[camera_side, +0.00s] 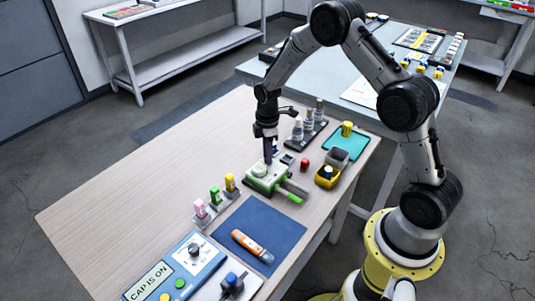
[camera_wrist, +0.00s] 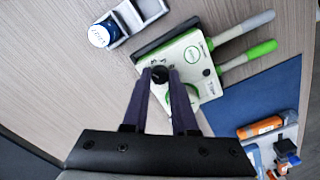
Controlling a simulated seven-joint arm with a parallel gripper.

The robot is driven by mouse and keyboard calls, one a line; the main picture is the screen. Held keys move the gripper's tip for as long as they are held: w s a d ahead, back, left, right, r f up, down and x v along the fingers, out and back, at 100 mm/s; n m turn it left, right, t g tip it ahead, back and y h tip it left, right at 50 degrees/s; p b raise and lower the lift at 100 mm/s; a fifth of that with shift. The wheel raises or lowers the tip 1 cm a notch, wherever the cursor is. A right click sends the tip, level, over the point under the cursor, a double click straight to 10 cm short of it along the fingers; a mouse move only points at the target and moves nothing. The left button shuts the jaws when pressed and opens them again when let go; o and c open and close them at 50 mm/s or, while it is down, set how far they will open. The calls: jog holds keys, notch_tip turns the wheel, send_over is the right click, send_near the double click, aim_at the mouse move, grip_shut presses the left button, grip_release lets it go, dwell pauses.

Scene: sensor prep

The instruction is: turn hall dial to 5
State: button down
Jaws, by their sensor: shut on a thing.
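A white and green device (camera_side: 271,178) sits on the wooden table, with a green handle and a grey handle. It also shows in the wrist view (camera_wrist: 187,48), where a small round black dial knob (camera_wrist: 160,74) stands near its corner. My gripper (camera_side: 268,160) points down over the device, and in the wrist view its two dark fingers (camera_wrist: 161,80) are shut on the knob, one on each side. In the side view the knob is hidden by the fingers. Small markings lie around the knob, but the number it points to is unreadable.
A blue mat (camera_side: 255,232) bears an orange and white pen-like item (camera_side: 252,245). A blue panel (camera_side: 176,273) reads "CAP IS ON" and has a grey knob. Colored pegs (camera_side: 214,197), a vial rack (camera_side: 306,131), a yellow bin (camera_side: 327,177) and a teal tray (camera_side: 345,142) surround the device.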

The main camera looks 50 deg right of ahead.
jog(key=m, duration=1.1)
jog(key=shift+m, duration=0.4)
jog(key=m, duration=1.1)
jog(key=shift+m, duration=0.4)
jog(key=c, duration=0.7)
grip_release()
notch_tip(320, 180, up, 14)
jog(key=shift+f, duration=0.1)
